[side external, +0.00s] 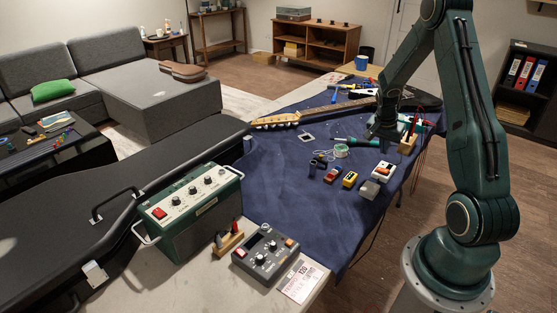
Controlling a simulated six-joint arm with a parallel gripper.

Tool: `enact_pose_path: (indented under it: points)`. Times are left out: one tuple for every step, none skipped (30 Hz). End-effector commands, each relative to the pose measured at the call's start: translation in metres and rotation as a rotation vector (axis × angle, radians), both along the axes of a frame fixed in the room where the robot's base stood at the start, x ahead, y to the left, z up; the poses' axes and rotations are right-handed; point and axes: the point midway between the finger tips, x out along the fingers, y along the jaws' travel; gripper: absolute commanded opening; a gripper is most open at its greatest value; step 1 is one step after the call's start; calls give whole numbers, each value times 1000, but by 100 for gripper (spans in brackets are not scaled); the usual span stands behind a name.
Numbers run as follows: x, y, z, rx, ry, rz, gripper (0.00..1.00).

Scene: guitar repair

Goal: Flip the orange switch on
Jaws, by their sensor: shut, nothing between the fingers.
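A green amplifier (200,210) with a white front panel stands on the near part of the table. A small red-orange switch (159,213) sits at the left end of its panel, beside several black knobs. Its on or off position is too small to tell. A grey control box (265,254) to its right has knobs and a small orange patch (290,243). I cannot tell which of these is the orange switch. My gripper (383,138) is shut and empty over the far part of the blue cloth, well away from both devices.
A blue cloth (290,205) covers much of the table. Small red (333,175) and yellow pedals (350,180) lie on it below my gripper. A wooden block with screwdrivers (228,238) stands between amplifier and control box. A black guitar case (90,230) lies left.

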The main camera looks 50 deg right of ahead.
Motion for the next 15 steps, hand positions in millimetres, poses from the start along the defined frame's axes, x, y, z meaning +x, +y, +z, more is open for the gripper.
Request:
enact_pose_path:
  points:
    - [1,2,8,-2,-2,1,0]
    - [1,3,12,-2,-2,1,0]
    - [2,5,18,-3,-3,1,0]
    - [2,6,22,-3,-3,2,0]
    - [2,8,26,-2,-2,2,0]
    - [3,9,32,-3,-3,1,0]
    - [3,10,36,-3,-2,1,0]
    - [3,11,40,-2,-2,1,0]
    - [3,13,45,-3,-2,1,0]
    - [3,14,48,-3,-2,1,0]
    - [3,15,52,-2,-1,0,0]
    - [3,16,56,-2,-1,0,0]
    - [3,17,58,-2,-1,0,0]
    - [4,18,61,-2,-1,0,0]
    - [4,19,63,-2,0,0,0]
